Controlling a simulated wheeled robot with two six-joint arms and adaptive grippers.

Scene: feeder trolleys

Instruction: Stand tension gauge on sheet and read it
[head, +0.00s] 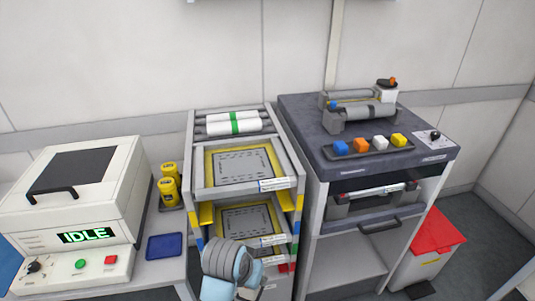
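Two small yellow round-bodied objects with dark markings, a rear one (169,171) and a front one (169,190), stand upright in a dark holder beside the white machine. They may be gauges, but their faces are too small to read. Grey sheets with dashed outlines lie in yellow-edged frames in the middle rack, an upper sheet (243,167) and a lower sheet (243,221). Part of one of my arms, grey and light blue, rises at the bottom centre before the rack. Neither gripper shows, and nothing held is visible.
A white machine (103,197) showing IDLE stands left, with a blue pad (165,247) on its bench. White rolls (232,123) lie atop the rack. A dark-topped trolley (300,110) with coloured blocks stands right, beside a red-lidded bin (437,232). Floor is clear at far right.

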